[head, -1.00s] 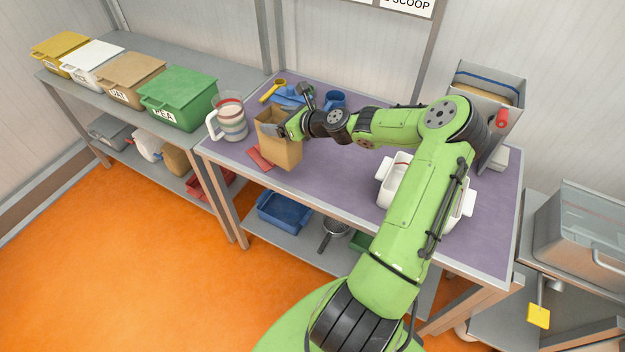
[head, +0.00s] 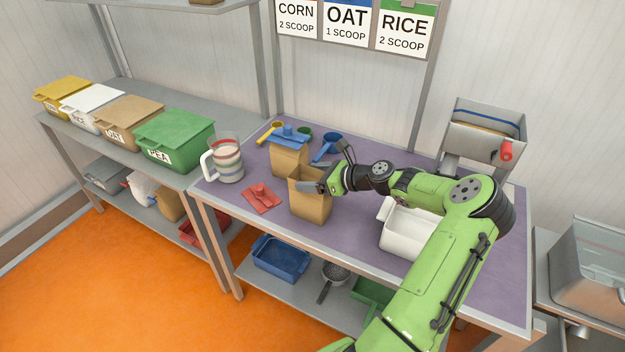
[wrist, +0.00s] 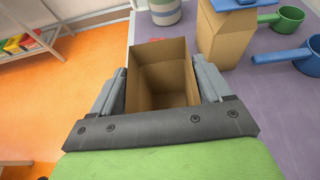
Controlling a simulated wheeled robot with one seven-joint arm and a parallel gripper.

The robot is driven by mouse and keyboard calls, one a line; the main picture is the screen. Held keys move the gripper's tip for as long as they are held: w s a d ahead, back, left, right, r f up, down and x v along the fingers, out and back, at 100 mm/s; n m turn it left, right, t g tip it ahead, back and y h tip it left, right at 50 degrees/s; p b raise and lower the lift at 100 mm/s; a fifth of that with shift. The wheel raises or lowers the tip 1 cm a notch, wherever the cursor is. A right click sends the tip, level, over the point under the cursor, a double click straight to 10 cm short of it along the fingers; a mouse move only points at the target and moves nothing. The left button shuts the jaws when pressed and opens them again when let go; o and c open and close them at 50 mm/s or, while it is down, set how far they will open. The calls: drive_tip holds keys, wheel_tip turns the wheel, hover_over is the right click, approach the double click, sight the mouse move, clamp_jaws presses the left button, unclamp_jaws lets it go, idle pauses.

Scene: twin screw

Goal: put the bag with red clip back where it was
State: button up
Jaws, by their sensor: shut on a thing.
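My gripper (head: 316,186) is shut on an open brown paper bag (head: 310,205), one finger on each side near its top. The bag is upright over the purple table, right of the red clip; I cannot tell whether its base touches the tabletop. In the wrist view the same bag (wrist: 162,95) looks empty, with its mouth open and no clip on it. The red clip (head: 262,197) lies flat on the table near the front edge. A second brown bag (head: 288,161) with a blue clip (head: 290,135) on top stands just behind the held bag.
A striped measuring jug (head: 226,162) stands at the table's left end. Yellow, green and blue scoops (head: 328,147) lie at the back. A white tub (head: 405,232) stands to the right, near a grey hopper (head: 485,130). The table between red clip and held bag is narrow but clear.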

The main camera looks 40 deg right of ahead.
drive_tip(key=o, duration=1.1)
drive_tip(key=shift+r, duration=0.1)
drive_tip(key=p+v, duration=0.3)
drive_tip(key=v, duration=0.9)
drive_tip(key=w+a+r+n+g, duration=0.1)
drive_tip(key=a+n+g, duration=0.5)
drive_tip(key=a, duration=0.4)
drive_tip(key=w+a+r+n+g, duration=0.1)
drive_tip(key=w+a+n+g, duration=0.15)
drive_tip(key=a+n, duration=0.65)
drive_tip(key=s+a+r+n+h, duration=0.2)
drive_tip(key=s+a+r+n, duration=0.3)
drive_tip(key=s+a+n, duration=0.2)
drive_tip(key=s+a+r+n+t+h, duration=0.1)
drive_tip(key=s+a+r+n+h, duration=0.1)
drive_tip(key=s+a+r+n, duration=0.3)
drive_tip(key=s+a+n, duration=0.3)
drive_tip(key=s+n, duration=0.2)
drive_tip(key=s, duration=0.2)
drive_tip(key=shift+r+h+b, duration=0.25)
drive_tip(key=shift+h+b, duration=0.05)
